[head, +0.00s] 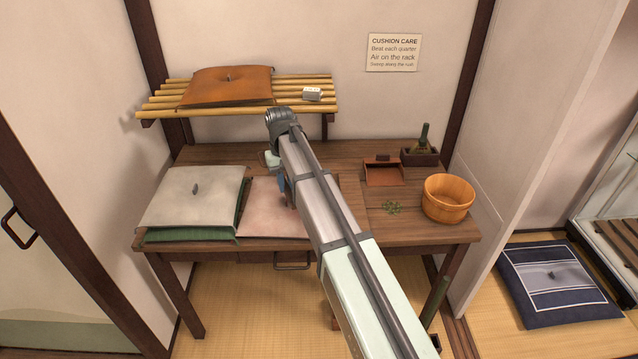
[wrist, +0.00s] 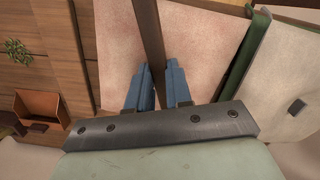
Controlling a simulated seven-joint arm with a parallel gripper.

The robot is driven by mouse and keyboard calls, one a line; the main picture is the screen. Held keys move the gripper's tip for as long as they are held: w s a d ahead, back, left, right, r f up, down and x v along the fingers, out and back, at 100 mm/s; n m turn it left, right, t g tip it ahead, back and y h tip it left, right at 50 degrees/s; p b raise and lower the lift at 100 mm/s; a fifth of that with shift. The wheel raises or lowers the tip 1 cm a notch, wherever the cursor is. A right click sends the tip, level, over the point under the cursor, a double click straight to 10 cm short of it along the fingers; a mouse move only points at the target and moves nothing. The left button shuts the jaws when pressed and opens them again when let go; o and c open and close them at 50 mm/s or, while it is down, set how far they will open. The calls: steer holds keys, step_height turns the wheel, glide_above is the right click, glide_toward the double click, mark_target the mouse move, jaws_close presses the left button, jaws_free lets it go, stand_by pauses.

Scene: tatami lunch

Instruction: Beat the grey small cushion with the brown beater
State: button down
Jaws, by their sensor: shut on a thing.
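The grey cushion (head: 185,205) lies flat at the left end of the table, on top of a green cushion (head: 190,235). It has a dark tuft in its middle and also shows at the right of the wrist view (wrist: 290,65). My gripper (wrist: 158,68) is shut on the brown beater (wrist: 148,30), whose strip runs up out of the wrist view between the blue fingers. The gripper is over the pink mat (head: 258,212), right of the grey cushion. In the head view my arm hides most of the gripper and the beater; the beater's far end is not visible.
Right on the table (head: 380,225) are an orange-brown dustpan (head: 383,175), a dark holder (head: 420,157), green bits (head: 391,208) and a wooden tub (head: 447,199).

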steer(key=s+a+r+m+y, duration=0.1)
steer(key=s+a+r+m, duration=0.2)
steer(key=a, duration=0.9)
steer(key=s+a+r+m+y, duration=0.1)
steer(key=s+a+r+m, duration=0.2)
steer(key=a, duration=1)
steer(key=s+a+r+m+y, duration=0.1)
steer(key=s+a+r+m, duration=0.2)
steer(key=a+m, duration=0.6)
steer(key=a+r, duration=0.2)
steer(key=a, duration=0.2)
steer(key=shift+s+r+g, duration=0.15)
steer(key=shift+r+g, duration=0.25)
step_height(320, 180, down, 9)
step_height(320, 180, up, 9)
steer(key=shift+r, duration=0.15)
